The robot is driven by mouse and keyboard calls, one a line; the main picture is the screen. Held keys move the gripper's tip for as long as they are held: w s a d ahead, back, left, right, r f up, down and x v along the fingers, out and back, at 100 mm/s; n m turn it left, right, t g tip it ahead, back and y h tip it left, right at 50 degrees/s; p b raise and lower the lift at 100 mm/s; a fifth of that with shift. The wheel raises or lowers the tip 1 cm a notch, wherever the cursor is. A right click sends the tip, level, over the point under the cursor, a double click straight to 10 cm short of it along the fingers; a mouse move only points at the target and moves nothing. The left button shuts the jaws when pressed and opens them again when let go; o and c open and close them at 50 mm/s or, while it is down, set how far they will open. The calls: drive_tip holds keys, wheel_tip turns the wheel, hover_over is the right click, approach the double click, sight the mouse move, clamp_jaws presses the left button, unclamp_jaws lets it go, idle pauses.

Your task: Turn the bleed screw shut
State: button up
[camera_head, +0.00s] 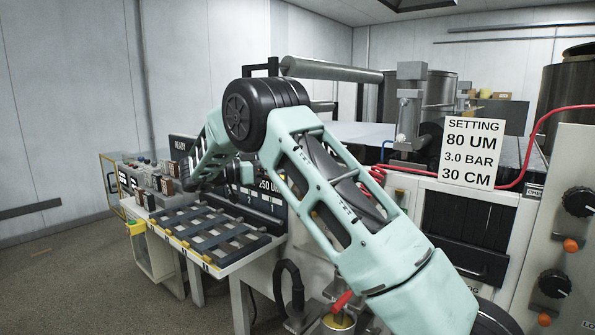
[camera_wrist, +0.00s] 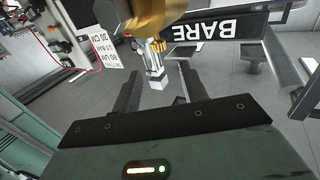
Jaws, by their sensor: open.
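My gripper (camera_wrist: 160,78) shows in the wrist view with its two dark fingers apart. A silver fitting (camera_wrist: 154,58) with a pale square end hangs from a brass-coloured body (camera_wrist: 155,14) at the top of that view. The fitting appears in line with the gap between the fingers, with no visible grip on it. I cannot tell whether this fitting is the bleed screw. In the head view my arm crosses the middle, and I cannot make out the gripper or the screw clearly.
A setting sign (camera_head: 470,153) stands at the right, near a red hose (camera_head: 532,150) and a panel with black knobs (camera_head: 555,283). A slotted rack (camera_head: 215,235) is at the left. A BARE sign (camera_wrist: 220,28) lies beyond the fingers. Open floor (camera_head: 60,275) is at the far left.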

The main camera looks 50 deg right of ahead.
drive_tip(key=b+v, duration=0.1)
drive_tip(key=v, duration=0.6)
drive_tip(key=shift+w+a, duration=0.1)
